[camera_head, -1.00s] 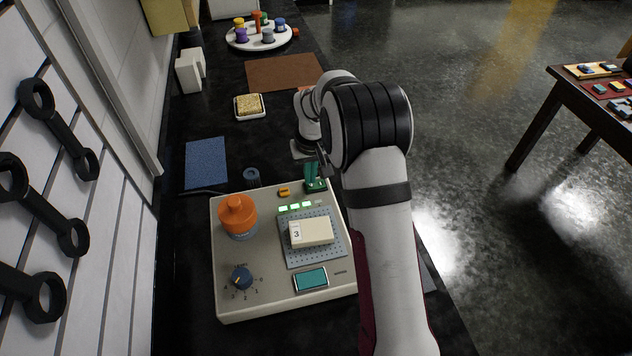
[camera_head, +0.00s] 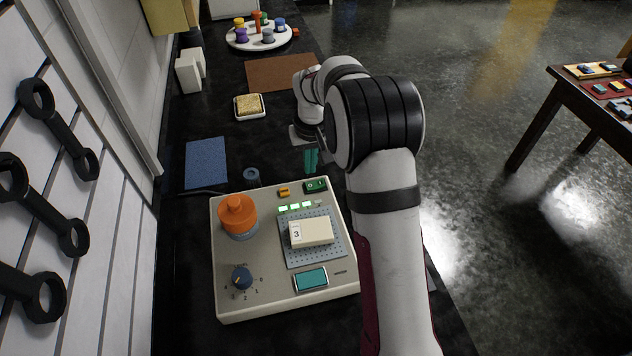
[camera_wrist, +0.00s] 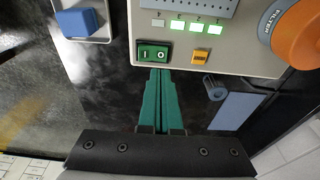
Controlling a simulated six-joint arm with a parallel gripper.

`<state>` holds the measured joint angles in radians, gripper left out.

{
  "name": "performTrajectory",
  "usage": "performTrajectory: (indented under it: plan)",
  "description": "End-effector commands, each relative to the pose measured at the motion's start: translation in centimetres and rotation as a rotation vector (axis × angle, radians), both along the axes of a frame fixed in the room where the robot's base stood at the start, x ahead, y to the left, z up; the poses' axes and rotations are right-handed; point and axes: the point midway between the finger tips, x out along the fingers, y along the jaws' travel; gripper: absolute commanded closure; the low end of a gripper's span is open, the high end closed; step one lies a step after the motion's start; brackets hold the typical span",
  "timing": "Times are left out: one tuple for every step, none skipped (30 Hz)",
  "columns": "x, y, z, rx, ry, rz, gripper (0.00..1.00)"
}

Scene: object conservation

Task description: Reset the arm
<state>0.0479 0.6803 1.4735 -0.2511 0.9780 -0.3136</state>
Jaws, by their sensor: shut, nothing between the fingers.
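My gripper (camera_head: 311,165) has teal fingers, shut and empty, pointing down just beyond the far right corner of the beige device (camera_head: 222,290). In the wrist view its closed fingertips (camera_wrist: 160,73) show just below the green rocker switch (camera_wrist: 153,53). In the head view the same switch (camera_head: 316,185) sits on the device corner, below the fingertips with a small gap. My arm comes in from the lower right and bends down to the gripper.
A blue mat (camera_head: 206,163), sponge dish (camera_head: 249,115) and brown mat (camera_head: 285,72) lie beyond.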

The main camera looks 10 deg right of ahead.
Motion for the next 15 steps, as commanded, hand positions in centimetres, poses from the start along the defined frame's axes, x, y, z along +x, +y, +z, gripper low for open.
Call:
performTrajectory:
  plan:
    - [0.0, 0.0, 0.6, 0.0, -0.002, 0.0, 1.0]
    - [0.0, 0.0, 0.9, 0.0, -0.002, 0.001, 1.0]
    - [0.0, 0.0, 1.3, 0.001, -0.001, 0.0, 1.0]
    - [0.0, 0.0, 1.6, 0.001, -0.002, 0.0, 1.0]
    - [0.0, 0.0, 1.9, 0.0, -0.002, 0.0, 1.0]
    - [0.0, 0.0, 2.2, 0.001, -0.001, -0.001, 1.0]
    - [0.0, 0.0, 2.3, 0.001, -0.001, -0.001, 1.0]
    - [0.0, 0.0, 2.4, 0.0, -0.001, -0.001, 1.0]
    - [0.0, 0.0, 2.5, 0.0, -0.001, 0.0, 1.0]
    - [0.0, 0.0, 2.5, 0.0, 0.0, 0.0, 1.0]
    - [0.0, 0.0, 2.5, 0.0, 0.0, 0.0, 1.0]
    - [0.0, 0.0, 2.5, 0.0, 0.0, 0.0, 1.0]
    - [0.0, 0.0, 2.5, 0.0, 0.0, 0.0, 1.0]
    - [0.0, 0.0, 2.5, 0.0, 0.0, 0.0, 1.0]
    - [0.0, 0.0, 2.5, 0.0, 0.0, 0.0, 1.0]
